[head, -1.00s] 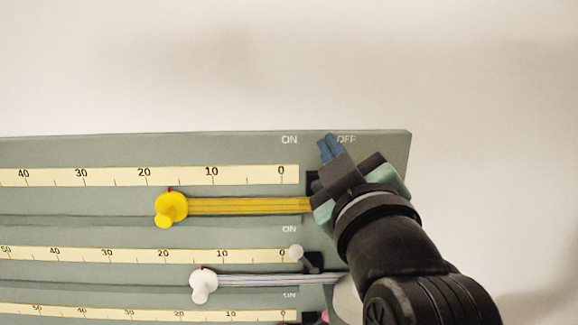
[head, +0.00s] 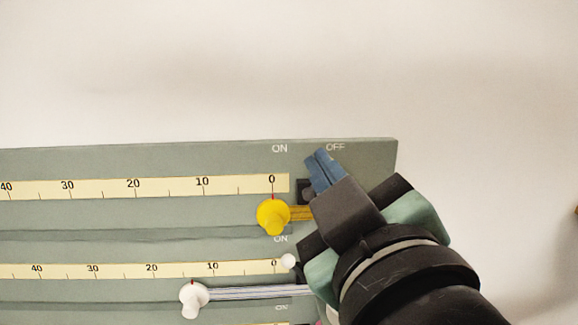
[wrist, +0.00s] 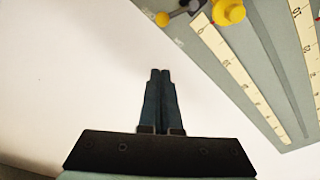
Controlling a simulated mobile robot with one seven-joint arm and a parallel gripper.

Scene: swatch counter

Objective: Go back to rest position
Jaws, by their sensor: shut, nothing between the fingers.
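My gripper (head: 322,170) is shut and empty, its blue fingers just below the ON and OFF labels at the panel's upper right. It also shows in the wrist view (wrist: 160,78), fingers together, with pale wall beyond the tips. The yellow slider knob (head: 273,216) stands at 0 on the top scale, left of my gripper and apart from it. It also shows in the wrist view (wrist: 229,12). A yellow-tipped switch lever (wrist: 162,19) shows there too; my gripper hides its tip in the head view.
The grey-green panel (head: 150,165) fills the lower left. A white knob (head: 193,299) sits between 10 and 20 on the second scale. A white-tipped lever (head: 288,261) stands near that scale's 0.

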